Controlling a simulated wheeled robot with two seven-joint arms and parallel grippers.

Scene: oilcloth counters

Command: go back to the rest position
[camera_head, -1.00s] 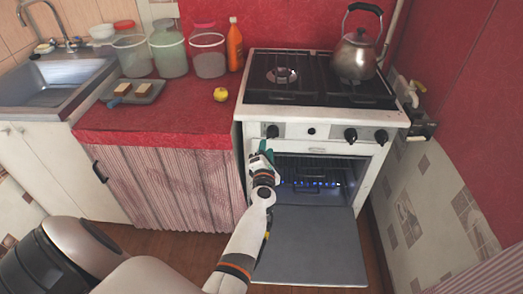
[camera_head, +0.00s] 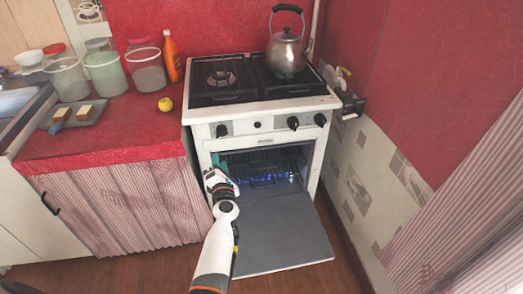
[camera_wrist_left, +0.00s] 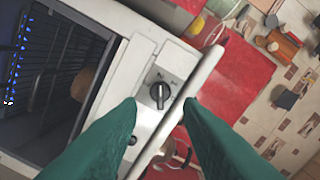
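My left gripper (camera_head: 217,163) is in front of the left edge of the open oven, just below the leftmost knob. In the left wrist view its two green fingers (camera_wrist_left: 160,103) are spread apart with nothing held between them. A stove knob (camera_wrist_left: 159,91) and the stove's white front edge show past the gap. The stove (camera_head: 262,119) has its oven door (camera_head: 275,235) folded down. Blue flames burn inside the oven. My right gripper is not in view.
A kettle (camera_head: 287,53) stands on the stove top. The red counter at left holds a yellow fruit (camera_head: 165,104), an orange bottle (camera_head: 170,58), jars and a grey tray (camera_head: 93,117). In the wrist view a round brownish thing (camera_wrist_left: 82,84) is inside the oven. A tiled wall closes the right.

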